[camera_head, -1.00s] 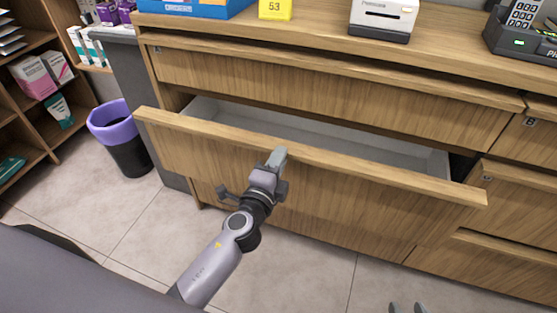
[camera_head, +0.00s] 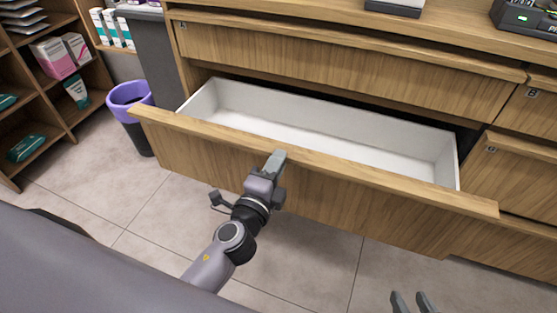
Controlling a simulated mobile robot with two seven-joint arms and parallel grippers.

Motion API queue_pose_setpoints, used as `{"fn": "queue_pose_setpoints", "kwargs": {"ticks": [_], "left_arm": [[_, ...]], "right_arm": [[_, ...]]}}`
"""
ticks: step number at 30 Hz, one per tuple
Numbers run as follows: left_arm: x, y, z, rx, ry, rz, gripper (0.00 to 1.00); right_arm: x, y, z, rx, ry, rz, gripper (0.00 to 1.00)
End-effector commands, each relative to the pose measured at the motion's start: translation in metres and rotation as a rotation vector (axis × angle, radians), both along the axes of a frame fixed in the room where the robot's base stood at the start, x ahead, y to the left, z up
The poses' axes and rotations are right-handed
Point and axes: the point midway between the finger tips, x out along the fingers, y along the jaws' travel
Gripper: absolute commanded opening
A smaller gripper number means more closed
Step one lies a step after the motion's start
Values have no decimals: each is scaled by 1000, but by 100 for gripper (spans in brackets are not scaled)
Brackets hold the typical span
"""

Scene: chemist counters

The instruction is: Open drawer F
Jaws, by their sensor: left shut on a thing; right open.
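A wide wooden drawer (camera_head: 330,182) stands well out from the counter, in the middle of the head view. Its white inside (camera_head: 330,132) shows and looks empty. Any letter on its front cannot be read from here. My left gripper (camera_head: 274,160) is shut on the top edge of the drawer front, near its middle. My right gripper (camera_head: 413,303) is open and empty, low at the bottom edge of the view, apart from the drawer.
A closed wide drawer (camera_head: 340,60) is above the open one. Smaller closed drawers (camera_head: 512,180) are at the right. A purple-rimmed bin (camera_head: 131,110) and shelves (camera_head: 45,110) with boxes stand at the left. The tiled floor (camera_head: 110,215) in front is clear.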

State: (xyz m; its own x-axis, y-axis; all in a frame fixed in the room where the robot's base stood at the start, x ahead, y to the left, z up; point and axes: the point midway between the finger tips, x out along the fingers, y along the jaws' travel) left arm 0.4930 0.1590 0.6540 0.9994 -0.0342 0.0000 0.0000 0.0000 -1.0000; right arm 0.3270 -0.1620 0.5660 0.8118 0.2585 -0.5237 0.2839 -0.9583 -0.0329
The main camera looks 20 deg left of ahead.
Motion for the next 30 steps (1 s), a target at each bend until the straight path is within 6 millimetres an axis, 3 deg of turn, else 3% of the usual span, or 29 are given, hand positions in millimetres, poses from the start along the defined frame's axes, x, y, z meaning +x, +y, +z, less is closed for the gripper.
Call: {"fn": "queue_pose_setpoints", "kwargs": {"ticks": [12, 13, 15, 25, 30], "left_arm": [[-1, 0, 0, 0, 0, 0, 0], [-1, 0, 0, 0, 0, 0, 25], [-1, 0, 0, 0, 0, 0, 44], [-1, 0, 2, 0, -1, 0, 44], [-1, 0, 18, 1, -2, 0, 44]], "right_arm": [[0, 0, 0, 0, 0, 1, 43], [0, 0, 0, 0, 0, 1, 43], [0, 0, 0, 0, 0, 1, 43], [1, 0, 2, 0, 0, 0, 43], [0, -3, 10, 3, 7, -10, 43]]}}
